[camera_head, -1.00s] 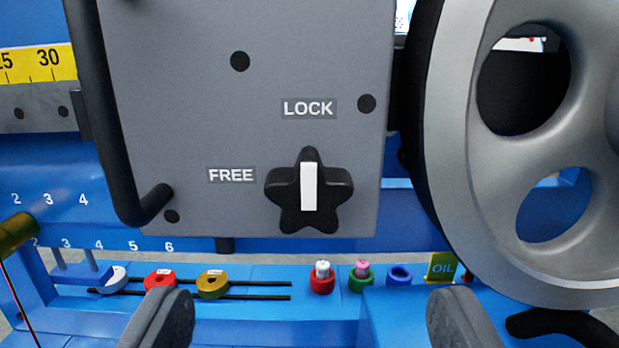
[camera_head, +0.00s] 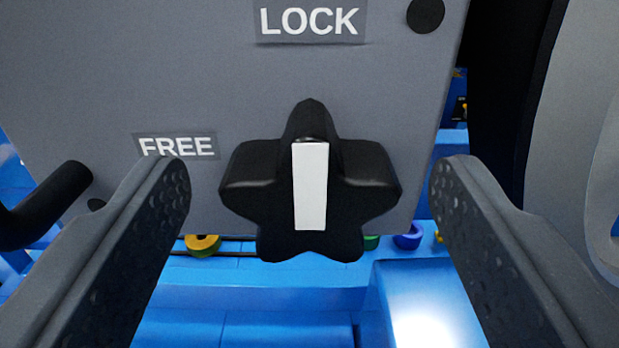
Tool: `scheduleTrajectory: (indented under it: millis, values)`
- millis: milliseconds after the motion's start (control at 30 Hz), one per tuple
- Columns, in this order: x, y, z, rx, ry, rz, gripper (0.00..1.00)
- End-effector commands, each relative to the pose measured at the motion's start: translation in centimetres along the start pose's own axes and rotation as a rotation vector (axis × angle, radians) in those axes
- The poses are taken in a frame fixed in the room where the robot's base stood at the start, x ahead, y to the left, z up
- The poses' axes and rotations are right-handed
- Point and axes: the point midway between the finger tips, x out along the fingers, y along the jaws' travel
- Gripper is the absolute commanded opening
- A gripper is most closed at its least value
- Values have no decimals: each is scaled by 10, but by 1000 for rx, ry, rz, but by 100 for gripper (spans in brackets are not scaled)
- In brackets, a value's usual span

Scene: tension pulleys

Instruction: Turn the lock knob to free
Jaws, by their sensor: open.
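The lock knob (camera_head: 262,205) is a black star-shaped knob on a grey plate (camera_head: 120,70). Its white pointer bar (camera_head: 311,187) stands upright, pointing up toward the LOCK label (camera_head: 309,21). The FREE label (camera_head: 177,146) is at the upper left of the knob. My gripper (camera_head: 311,190) is open, with one finger to the left of the knob and one to the right. How deep the fingertips reach relative to the knob is hard to tell.
A black bar handle (camera_head: 45,205) is at the left edge. A large grey wheel (camera_head: 570,110) stands close at the right, near my right finger. A blue bench (camera_head: 265,300) lies below, with a yellow ring (camera_head: 203,245) and a blue ring (camera_head: 409,240) partly in view.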

Motion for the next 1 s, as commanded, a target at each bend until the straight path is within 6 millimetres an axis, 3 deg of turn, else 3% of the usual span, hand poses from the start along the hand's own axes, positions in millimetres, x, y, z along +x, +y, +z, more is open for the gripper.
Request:
scheduleTrajectory:
  millis: [267, 433, 500, 533, 1000]
  values:
    - [1, 0, 0, 0, 0, 1, 67]
    - [1, 1, 0, 0, 1, 1, 22]
    - [1, 1, 0, 0, 1, 1, 22]
    - [1, 16, 0, 2, 1, 5, 22]
    - [1, 5, 1, -43, 0, 7, 22]
